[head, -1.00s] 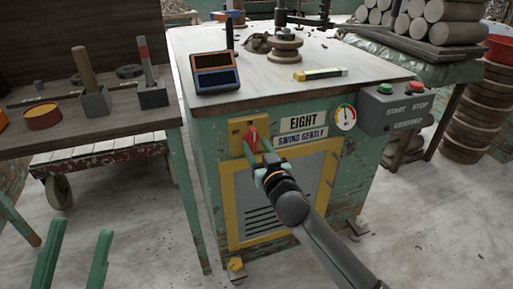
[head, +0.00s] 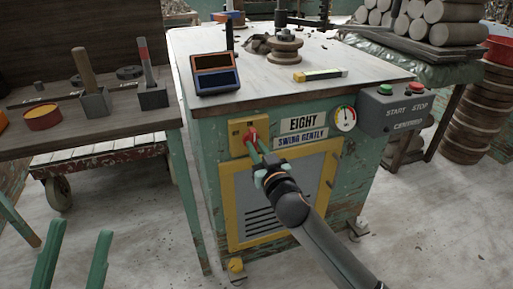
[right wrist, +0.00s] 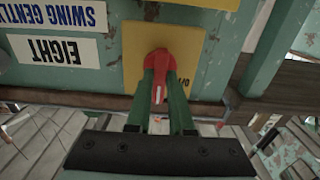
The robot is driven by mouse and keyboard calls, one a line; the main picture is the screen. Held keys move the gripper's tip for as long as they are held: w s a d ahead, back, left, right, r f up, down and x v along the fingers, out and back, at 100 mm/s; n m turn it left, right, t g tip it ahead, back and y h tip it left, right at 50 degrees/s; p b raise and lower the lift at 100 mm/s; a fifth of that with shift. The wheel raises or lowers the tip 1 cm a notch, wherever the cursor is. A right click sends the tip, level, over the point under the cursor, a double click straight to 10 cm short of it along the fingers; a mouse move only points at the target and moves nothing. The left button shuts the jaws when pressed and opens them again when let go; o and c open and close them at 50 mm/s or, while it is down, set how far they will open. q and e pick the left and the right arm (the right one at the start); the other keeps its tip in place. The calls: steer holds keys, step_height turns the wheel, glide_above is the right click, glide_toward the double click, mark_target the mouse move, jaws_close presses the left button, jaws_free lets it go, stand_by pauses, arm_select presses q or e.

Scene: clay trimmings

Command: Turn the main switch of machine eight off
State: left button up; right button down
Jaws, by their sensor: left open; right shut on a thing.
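Machine eight (head: 350,190) is a worn green cabinet with an "EIGHT" plate (head: 303,123) and a "SWING GENTLY" plate. Its main switch is a red handle (head: 250,134) on a yellow plate (head: 236,128) at the upper left of the front. My right gripper (head: 257,146) is shut on the red handle. The right wrist view shows the handle (right wrist: 160,60) between its green fingers (right wrist: 162,95). Lettering shows beside the handle, partly hidden. My left gripper (head: 81,228) is open and empty at the lower left, away from the machine.
A grey start/stop box (head: 402,108) sticks out at the machine's right corner. A round gauge (head: 344,119) is right of the plates. A wooden bench (head: 110,140) with tools stands at the left. The floor before the machine is clear apart from my arm.

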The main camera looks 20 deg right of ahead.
arm_select(q)
steer(key=shift+r, duration=0.15)
arm_select(e)
steer(key=n+p, duration=0.3)
steer(key=n, duration=0.1)
steer(key=shift+r, duration=0.15)
steer(key=n+p, duration=0.2)
steer(key=n, duration=0.2)
steer(key=shift+a+n+p, duration=0.1)
steer(key=shift+n+p, duration=0.2)
steer(key=shift+p, duration=0.1)
arm_select(q)
step_height(320, 180, up, 9)
steer(key=p, duration=0.2)
steer(key=shift+s+a+m+p, duration=0.2)
steer(key=shift+a+m+p, duration=0.2)
steer(key=shift+a, duration=0.05)
arm_select(e)
steer(key=n, duration=0.9)
steer(key=shift+f, duration=0.25)
arm_select(q)
steer(key=shift+t, duration=0.4)
arm_select(e)
steer(key=shift+n, duration=0.3)
steer(key=c, duration=0.8)
jaws_free()
